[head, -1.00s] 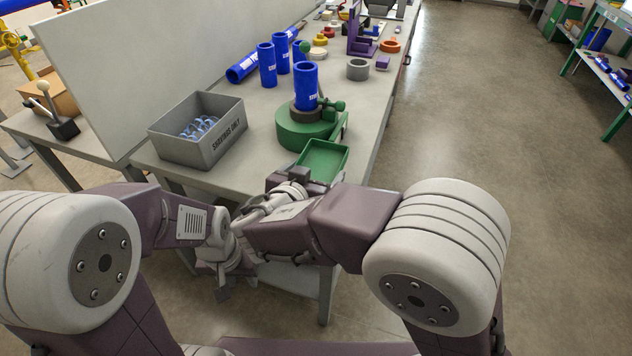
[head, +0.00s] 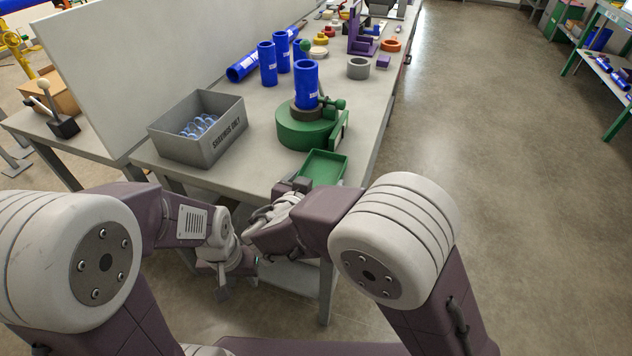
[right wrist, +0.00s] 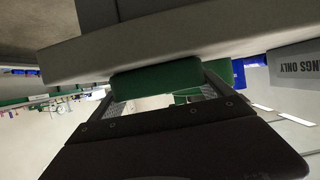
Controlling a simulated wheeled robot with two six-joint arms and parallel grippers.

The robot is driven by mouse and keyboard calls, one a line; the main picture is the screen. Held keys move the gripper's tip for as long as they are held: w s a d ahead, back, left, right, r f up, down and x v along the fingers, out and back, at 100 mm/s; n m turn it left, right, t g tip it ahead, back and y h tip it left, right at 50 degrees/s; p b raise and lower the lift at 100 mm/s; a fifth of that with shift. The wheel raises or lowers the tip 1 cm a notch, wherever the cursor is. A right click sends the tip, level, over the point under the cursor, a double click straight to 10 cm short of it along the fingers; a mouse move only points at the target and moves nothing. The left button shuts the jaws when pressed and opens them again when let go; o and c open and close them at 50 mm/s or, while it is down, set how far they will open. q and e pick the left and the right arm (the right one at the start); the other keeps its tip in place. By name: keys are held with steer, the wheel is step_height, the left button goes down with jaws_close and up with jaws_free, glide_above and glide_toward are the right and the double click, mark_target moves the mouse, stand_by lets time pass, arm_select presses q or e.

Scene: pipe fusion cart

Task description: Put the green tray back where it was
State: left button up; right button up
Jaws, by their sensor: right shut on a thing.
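The green tray (head: 323,168) is a shallow open box at the near right end of the grey workbench, in front of the round green machine (head: 305,130). My right gripper (head: 301,184) is shut on its near side. In the right wrist view the tray (right wrist: 155,80) shows between the fingers, close to the bench edge; whether it touches the bench top is unclear. A blue pipe (head: 306,85) stands upright on the machine. My left gripper (head: 228,286) hangs low, left of the bench's front leg, apart from the tray; its jaw opening is unclear.
Several blue pipes, a grey ring (head: 358,68) and a purple stand (head: 361,42) are further back. The floor right of the bench is clear.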

steer(key=o, duration=1)
steer(key=shift+f, duration=0.1)
steer(key=shift+o, duration=0.6)
steer(key=shift+r+p, duration=0.25)
steer(key=shift+p, duration=0.05)
steer(key=v, duration=1.2)
